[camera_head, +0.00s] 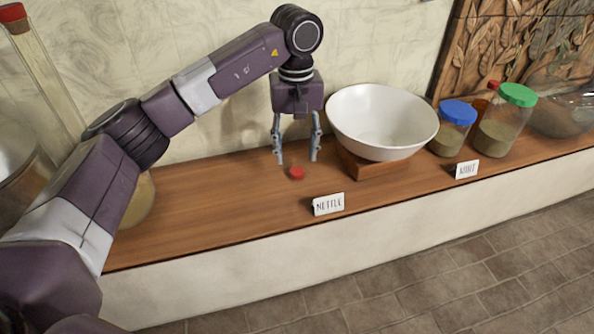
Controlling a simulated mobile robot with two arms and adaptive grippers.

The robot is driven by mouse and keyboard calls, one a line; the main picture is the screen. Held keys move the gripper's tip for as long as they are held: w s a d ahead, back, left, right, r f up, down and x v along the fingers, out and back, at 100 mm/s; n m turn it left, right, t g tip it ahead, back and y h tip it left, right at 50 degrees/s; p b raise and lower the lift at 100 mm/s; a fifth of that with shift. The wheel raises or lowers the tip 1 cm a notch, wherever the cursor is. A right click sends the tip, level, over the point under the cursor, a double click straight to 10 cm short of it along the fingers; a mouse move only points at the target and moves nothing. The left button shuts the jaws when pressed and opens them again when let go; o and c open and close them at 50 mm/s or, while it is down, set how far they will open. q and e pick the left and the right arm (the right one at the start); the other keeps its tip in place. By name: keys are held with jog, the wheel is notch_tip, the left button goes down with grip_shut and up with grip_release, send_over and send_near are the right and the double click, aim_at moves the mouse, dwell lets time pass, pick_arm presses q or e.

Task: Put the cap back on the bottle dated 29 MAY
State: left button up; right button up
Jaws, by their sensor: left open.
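A small red cap (297,173) lies on the wooden shelf, left of the white bowl. My left gripper (295,160) points down just above and behind the cap, with its two fingers apart and nothing between them. I cannot tell whether the fingertips touch the shelf. No label reading 29 MAY can be made out on any bottle. A tall glass vessel with a red top (13,14) stands at the far left, partly behind my left arm. My right gripper is not in view.
The wooden shelf (220,205) runs along the wall. A white bowl (383,115) sits on a wooden block. Right of it stand a blue-lidded jar (450,140), a green-lidded jar (502,135) and a red-topped amber bottle. A NETTLE card (328,204) stands at the front edge.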

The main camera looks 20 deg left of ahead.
aim_at(297, 171)
pick_arm(q)
jog(key=shift+f+p, duration=0.35)
jog(key=shift+p, duration=0.05)
jog(key=f, duration=0.1)
jog(key=f+p, duration=0.2)
jog(key=shift+w+f, duration=0.2)
jog(key=shift+w, duration=0.05)
jog(key=shift+f, duration=0.55)
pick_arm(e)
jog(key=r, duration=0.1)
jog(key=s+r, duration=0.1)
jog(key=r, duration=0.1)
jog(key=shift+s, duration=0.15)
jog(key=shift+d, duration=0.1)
pick_arm(q)
jog(key=shift+c, duration=0.3)
jog(key=c, duration=0.7)
